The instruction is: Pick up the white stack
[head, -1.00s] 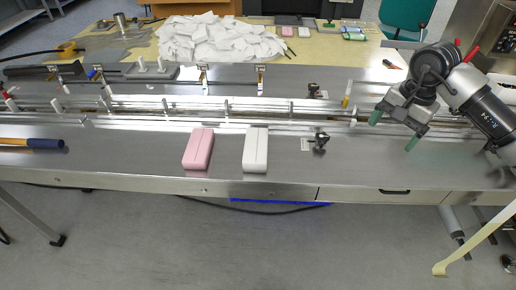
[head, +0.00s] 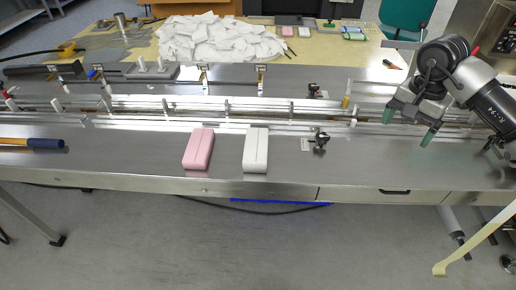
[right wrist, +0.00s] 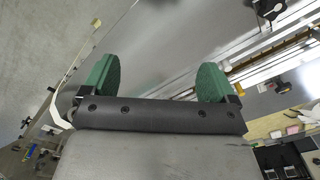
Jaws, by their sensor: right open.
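The white stack (head: 256,150) lies on the steel table in the head view, near its front edge and just right of a pink stack (head: 198,149). My right gripper (head: 408,128) is above the right part of the table, well to the right of the white stack. Its green fingertips are apart with nothing between them. In the right wrist view the open fingers (right wrist: 156,80) show bare steel between them. The white stack is not seen in that view. My left gripper is not in view.
A small black clamp (head: 320,139) stands right of the white stack. Guide rails (head: 250,106) run along the table behind the stacks. A blue-handled tool (head: 45,144) lies at the left. A heap of white packets (head: 215,38) is at the back. The table right of the clamp is clear.

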